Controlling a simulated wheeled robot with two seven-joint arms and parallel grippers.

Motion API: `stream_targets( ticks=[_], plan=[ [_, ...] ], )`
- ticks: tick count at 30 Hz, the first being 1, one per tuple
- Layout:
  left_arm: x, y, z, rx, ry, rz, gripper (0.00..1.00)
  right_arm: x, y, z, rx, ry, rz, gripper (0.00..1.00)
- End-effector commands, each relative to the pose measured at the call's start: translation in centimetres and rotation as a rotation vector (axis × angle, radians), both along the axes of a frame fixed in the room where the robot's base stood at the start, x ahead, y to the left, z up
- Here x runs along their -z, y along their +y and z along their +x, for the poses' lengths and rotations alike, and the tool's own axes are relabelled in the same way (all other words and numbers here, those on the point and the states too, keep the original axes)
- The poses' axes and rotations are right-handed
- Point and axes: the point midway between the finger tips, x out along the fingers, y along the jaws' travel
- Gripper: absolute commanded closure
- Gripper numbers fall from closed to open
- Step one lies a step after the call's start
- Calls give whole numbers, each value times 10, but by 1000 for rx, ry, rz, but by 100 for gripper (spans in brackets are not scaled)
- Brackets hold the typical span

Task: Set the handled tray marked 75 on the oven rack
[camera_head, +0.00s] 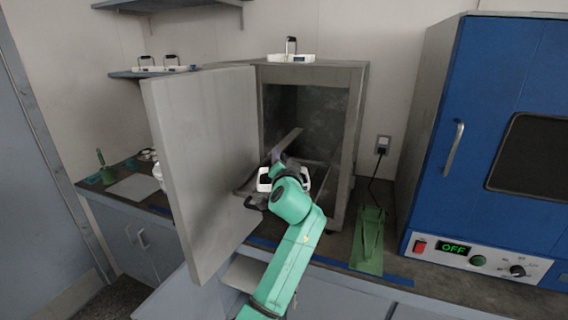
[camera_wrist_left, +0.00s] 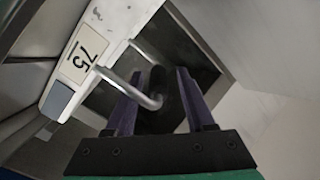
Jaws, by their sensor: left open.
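The white handled tray marked 75 (camera_head: 264,179) is in the grey oven's open doorway, at rack height. Its label and rim show in the left wrist view (camera_wrist_left: 86,48). The oven rack (camera_head: 318,180) shows partly around it; my arm hides much of both, and I cannot tell how fully the tray rests on the rack. My left gripper (camera_head: 279,158) is at the tray, in front of the oven. In the left wrist view its two purple fingers (camera_wrist_left: 157,78) are apart, with the tray's metal handle (camera_wrist_left: 148,98) between or just beyond them. My right gripper is not in view.
The oven door (camera_head: 205,165) stands open on the left, close to my arm. Another handled tray (camera_head: 291,58) is on the oven top, and more sit on the wall shelf (camera_head: 150,73). A green stand (camera_head: 368,243) and a blue cabinet (camera_head: 510,140) are on the right.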

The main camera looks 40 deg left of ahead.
Motion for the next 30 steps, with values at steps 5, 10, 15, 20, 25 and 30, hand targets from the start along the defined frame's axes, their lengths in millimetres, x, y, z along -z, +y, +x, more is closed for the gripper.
stream_targets(
  ticks=[5,10,15,20,25,30],
  plan=[
    [2,-15,-15,3,-3,0,46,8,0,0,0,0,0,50],
    [3,-42,-44,2,-2,-3,46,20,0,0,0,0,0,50],
    [2,-68,-71,4,-2,-3,46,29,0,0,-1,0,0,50],
    [-1,-80,-85,1,-1,-2,46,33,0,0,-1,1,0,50],
    [-2,-82,-87,0,0,0,46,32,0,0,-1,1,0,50],
    [-2,-81,-86,0,0,0,46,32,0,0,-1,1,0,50]
  ],
)
